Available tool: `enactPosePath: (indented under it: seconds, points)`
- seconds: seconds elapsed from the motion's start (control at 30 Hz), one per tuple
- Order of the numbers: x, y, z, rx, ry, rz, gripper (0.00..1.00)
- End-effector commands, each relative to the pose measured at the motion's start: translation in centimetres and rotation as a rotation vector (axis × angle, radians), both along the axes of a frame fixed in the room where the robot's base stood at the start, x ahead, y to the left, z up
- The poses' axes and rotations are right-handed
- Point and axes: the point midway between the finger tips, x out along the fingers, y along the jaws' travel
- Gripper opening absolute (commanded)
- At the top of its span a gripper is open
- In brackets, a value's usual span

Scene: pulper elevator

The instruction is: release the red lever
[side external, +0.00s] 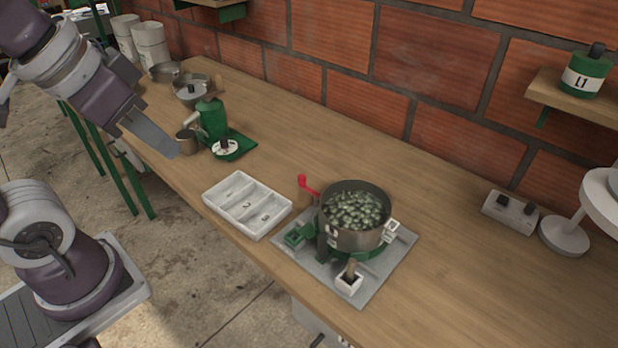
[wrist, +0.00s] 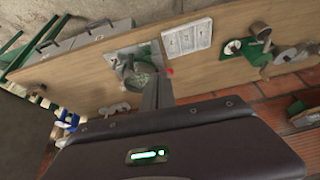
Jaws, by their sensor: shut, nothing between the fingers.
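The red lever (side external: 307,184) sticks up and out at the back left of a metal pot (side external: 340,236) full of green fruit. The pot stands on a green base over a grey plate (side external: 395,262). In the wrist view the red lever (wrist: 168,71) shows as a small red spot beside the pot, just right of my fingers. My gripper (side external: 172,151) is at the upper left in the side view, above the bench's front edge, well apart from the lever. Its fingers (wrist: 154,45) are shut and empty; in the wrist view they cover part of the pot.
A white numbered tray (side external: 239,230) lies left of the pot. A green hand-mill device (side external: 213,120) and a small metal cup (side external: 187,142) stand near my gripper. A switch box (side external: 509,212) sits at the right. The bench (side external: 445,220) right of the pot is clear.

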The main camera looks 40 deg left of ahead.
Motion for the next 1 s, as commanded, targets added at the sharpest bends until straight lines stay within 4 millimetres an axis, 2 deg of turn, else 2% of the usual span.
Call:
enactPosePath:
  seconds: [0.13, 0.27, 0.4, 0.5, 0.6, 0.7, 0.8, 1.0]
  points:
    - [7.6, 0.4, 0.2, 0.048, 0.052, -0.043, 0.00]
    - [15.1, 0.9, -1.7, 0.067, 0.086, -0.096, 0.00]
    - [22.6, 1.5, -5.9, 0.054, 0.118, -0.151, 0.00]
    - [26.7, 1.9, -9.7, 0.033, 0.132, -0.179, 0.00]
    - [29.6, 2.3, -12.9, 0.011, 0.139, -0.196, 0.00]
    - [31.1, 2.5, -15.1, -0.006, 0.142, -0.203, 0.00]
    - [31.8, 2.6, -16.0, -0.013, 0.140, -0.207, 0.00]
    - [31.8, 2.6, -16.1, -0.014, 0.141, -0.208, 0.00]
